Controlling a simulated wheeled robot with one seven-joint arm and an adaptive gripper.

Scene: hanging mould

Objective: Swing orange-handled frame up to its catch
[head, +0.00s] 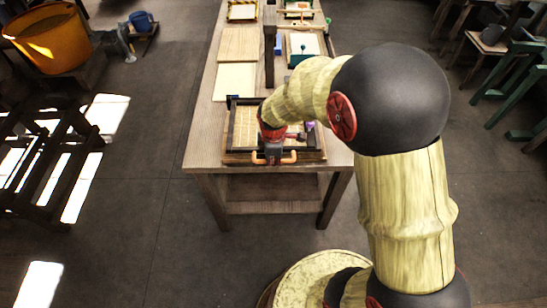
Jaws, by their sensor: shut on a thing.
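The mould frame (231,130) has dark sides around a pale slatted screen. It appears to lie flat or nearly flat at the near end of the wooden table. Its orange handle (289,158) is on the near side, facing me. My gripper (272,157) comes down from above and is shut on the middle of the handle. The gripper and wrist hide part of the frame and the handle's middle. A dark upright post (269,50) stands behind the frame; I cannot make out a catch on it.
The wooden table (203,140) carries pale boards (235,82) behind the frame and more framed moulds (304,44) further back. A small purple thing (310,125) is at the frame's right side. An orange tub (47,40) stands at the far left.

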